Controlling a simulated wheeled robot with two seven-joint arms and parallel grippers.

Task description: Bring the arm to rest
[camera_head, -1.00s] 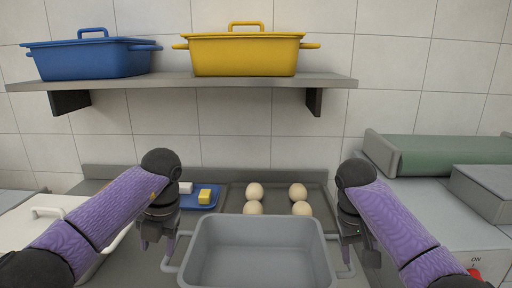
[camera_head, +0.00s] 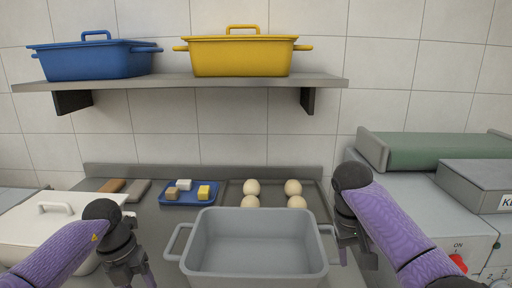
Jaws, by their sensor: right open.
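My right gripper (camera_head: 357,258) points down beside the right handle of a grey open pan (camera_head: 255,272). It is open, and I cannot tell whether it touches the handle. My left gripper (camera_head: 137,280) hangs to the left of the pan, apart from its left handle. Its fingertips are cut off by the bottom edge, so its jaws cannot be judged. The pan stands upright on the counter and looks empty.
A dark tray (camera_head: 318,193) with several dough balls lies behind the pan. A blue tray (camera_head: 190,201) with small blocks sits left of it. A white lidded dish (camera_head: 28,226) is at left. A shelf (camera_head: 200,82) holds blue and yellow pots. A machine with a green belt (camera_head: 430,150) is right.

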